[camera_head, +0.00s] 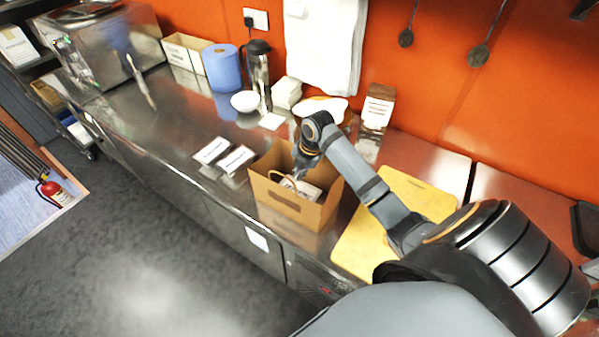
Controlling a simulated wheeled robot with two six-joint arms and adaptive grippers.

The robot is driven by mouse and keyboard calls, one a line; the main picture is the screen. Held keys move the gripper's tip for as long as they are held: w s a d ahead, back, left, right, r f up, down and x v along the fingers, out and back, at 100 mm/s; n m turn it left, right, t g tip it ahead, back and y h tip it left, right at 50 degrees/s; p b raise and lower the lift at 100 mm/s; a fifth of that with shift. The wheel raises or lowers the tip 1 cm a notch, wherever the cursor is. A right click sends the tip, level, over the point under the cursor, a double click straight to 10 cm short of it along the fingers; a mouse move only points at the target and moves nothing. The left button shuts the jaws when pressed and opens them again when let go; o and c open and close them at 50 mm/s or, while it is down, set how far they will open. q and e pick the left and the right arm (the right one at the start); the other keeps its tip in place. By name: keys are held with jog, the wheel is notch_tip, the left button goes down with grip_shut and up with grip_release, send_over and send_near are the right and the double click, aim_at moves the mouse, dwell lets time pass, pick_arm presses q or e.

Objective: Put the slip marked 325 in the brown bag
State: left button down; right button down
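The brown bag (292,208) stands upright and open on the steel counter, with a looped handle at its mouth. White items (301,188) show inside it; I cannot read any marking on them. Two white slips lie side by side left of the bag, one farther left (211,150) and one nearer the bag (236,159). Their print is too small to read. My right gripper (300,170) points down at the bag's mouth, above the white items. Its fingers are small and dark, so I cannot tell whether it is open or holds anything. My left gripper is out of view.
A yellow cutting board (421,194) lies right of the bag. Behind stand a white bowl (245,101), a dark-topped flask (258,75), a blue roll (222,68) and a labelled carton (377,107). The counter left of the slips is mostly clear.

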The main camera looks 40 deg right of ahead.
jog(key=shift+f+b, duration=0.45)
jog(key=shift+f, duration=0.45)
dwell(0.6)
jog(key=c, duration=1.4)
grip_release()
jog(key=shift+c, duration=0.2)
jog(key=shift+s, duration=0.1)
notch_tip(320, 180, up, 6)
jog(key=p, duration=0.6)
notch_tip(320, 180, up, 3)
jog(key=shift+f+p, duration=0.15)
jog(key=shift+p, duration=0.6)
jog(key=shift+r, duration=0.3)
notch_tip(320, 180, up, 7)
